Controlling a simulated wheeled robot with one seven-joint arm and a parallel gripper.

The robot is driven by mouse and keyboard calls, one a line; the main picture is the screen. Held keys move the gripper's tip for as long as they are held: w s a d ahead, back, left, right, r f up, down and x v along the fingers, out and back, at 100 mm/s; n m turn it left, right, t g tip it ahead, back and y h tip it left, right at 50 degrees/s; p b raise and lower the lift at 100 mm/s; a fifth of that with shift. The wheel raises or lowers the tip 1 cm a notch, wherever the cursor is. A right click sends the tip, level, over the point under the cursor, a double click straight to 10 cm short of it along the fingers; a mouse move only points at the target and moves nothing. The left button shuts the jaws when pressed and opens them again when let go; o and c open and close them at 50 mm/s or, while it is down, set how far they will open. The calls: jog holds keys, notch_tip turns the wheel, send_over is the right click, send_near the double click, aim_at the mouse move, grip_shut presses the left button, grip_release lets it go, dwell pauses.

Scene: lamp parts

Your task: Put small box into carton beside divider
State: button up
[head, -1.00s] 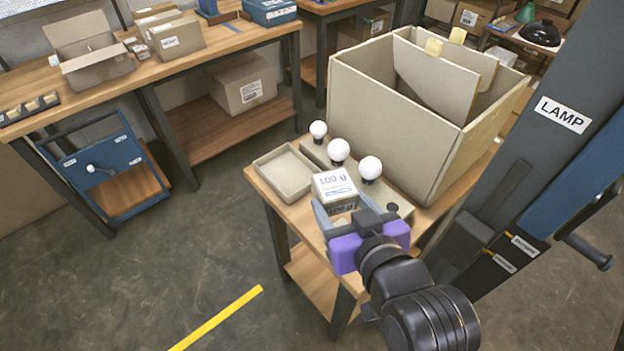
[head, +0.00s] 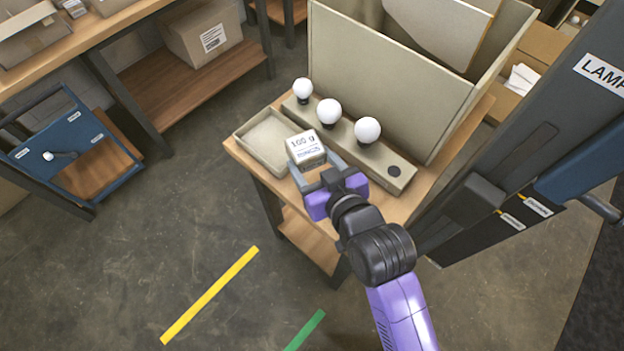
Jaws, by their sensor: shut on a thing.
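A small box (head: 306,147) with "100 g" printed on its top is between the fingers of my gripper (head: 312,168). My gripper is shut on it. The box is near the shallow tray and the front of the lamp holder; I cannot tell whether it touches the table. The large open carton (head: 385,85) stands behind the bulbs on the small table. A divider (head: 440,28) stands inside the carton; its top is cut off by the frame edge. The carton's floor is hidden.
A shallow tray (head: 243,138) lies left of the box. A holder (head: 398,178) with three white bulbs (head: 329,111) stands between the box and the carton. The small table (head: 232,150) has little free room. A dark column labelled LAMP (head: 540,130) rises at right.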

notch_tip(320, 180, down, 6)
jog(key=shift+r, duration=0.1)
jog(key=shift+s+d+f, duration=0.1)
jog(key=shift+s+f, duration=0.05)
jog(key=shift+f, duration=1.8)
grip_shut()
jog(key=o, duration=1.3)
grip_release()
jog(key=shift+o, duration=0.5)
jog(key=shift+r, duration=0.1)
jog(key=shift+s+d+r, duration=0.1)
jog(key=shift+s+r, duration=0.05)
jog(key=shift+r, duration=0.05)
jog(key=b+v, duration=0.1)
jog(key=v, duration=0.9)
jog(key=shift+d, duration=0.1)
jog(key=shift+s+d+r, duration=0.25)
jog(key=shift+s+r, duration=0.1)
jog(key=shift+s, duration=0.15)
